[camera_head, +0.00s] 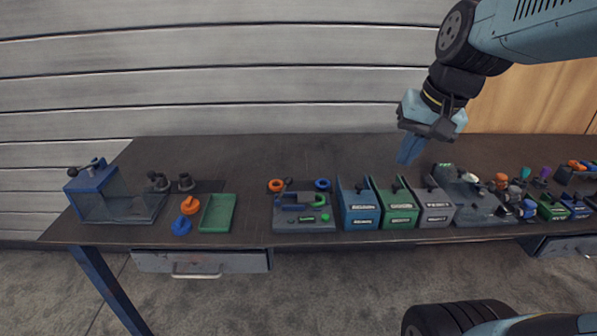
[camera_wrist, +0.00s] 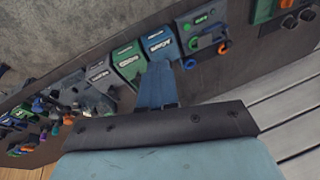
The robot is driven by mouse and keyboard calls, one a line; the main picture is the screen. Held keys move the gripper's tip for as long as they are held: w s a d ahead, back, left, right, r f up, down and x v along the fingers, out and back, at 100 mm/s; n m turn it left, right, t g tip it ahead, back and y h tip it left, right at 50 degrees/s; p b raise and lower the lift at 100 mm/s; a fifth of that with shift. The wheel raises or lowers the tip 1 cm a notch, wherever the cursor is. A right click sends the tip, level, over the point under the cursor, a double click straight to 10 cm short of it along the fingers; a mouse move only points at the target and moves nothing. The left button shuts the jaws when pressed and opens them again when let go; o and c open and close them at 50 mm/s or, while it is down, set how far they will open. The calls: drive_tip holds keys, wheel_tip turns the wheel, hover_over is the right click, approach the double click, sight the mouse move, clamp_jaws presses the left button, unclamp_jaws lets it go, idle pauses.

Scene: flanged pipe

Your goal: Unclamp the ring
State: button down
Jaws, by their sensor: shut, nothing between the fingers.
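A blue clamp-like fixture (camera_head: 95,183) with a dark handle stands at the far left of the table. A grey board (camera_head: 301,222) near the middle carries an orange ring (camera_head: 276,185), a blue ring (camera_head: 322,184) and a green part (camera_head: 320,200). I cannot tell which ring is clamped. In the wrist view the board's orange ring (camera_wrist: 223,47) shows at upper right. My gripper (camera_head: 408,152) is shut and empty, above the table's right half, behind the grey bin and apart from everything. Its blue fingers also show in the wrist view (camera_wrist: 157,85).
Blue (camera_head: 358,214), green (camera_head: 398,217) and grey (camera_head: 437,213) bins stand right of the board. Small parts and bins crowd the right. The table's back strip is clear.

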drive_tip(key=w+a+f+m+g+y, duration=0.2)
drive_tip(key=w+f+m+y, duration=0.3)
drive_tip(key=w, duration=0.6)
drive_tip(key=w+a+f+m+g+y, duration=0.2)
drive_tip(key=w+f+m+y, duration=0.3)
drive_tip(key=w+f+m, duration=0.3)
drive_tip(key=w+f, duration=0.3)
drive_tip(key=w, duration=0.1)
drive_tip(key=shift+f+m, duration=0.35)
drive_tip(key=shift+m, duration=0.05)
drive_tip(key=shift+w, duration=0.1)
approach(284, 187)
drive_tip(key=f, duration=0.2)
drive_tip(key=d+f, duration=0.1)
drive_tip(key=shift+w+f, duration=0.35)
drive_tip(key=shift+f, duration=0.05)
drive_tip(key=shift+s+a+r, duration=0.1)
drive_tip(key=shift+a+r, duration=0.1)
drive_tip(key=shift+a, duration=0.3)
drive_tip(key=shift+s+a+r, duration=0.1)
drive_tip(key=shift+a+r, duration=0.1)
drive_tip(key=shift+a, duration=0.3)
drive_tip(key=shift+a+r, duration=0.2)
drive_tip(key=shift+a, duration=0.65)
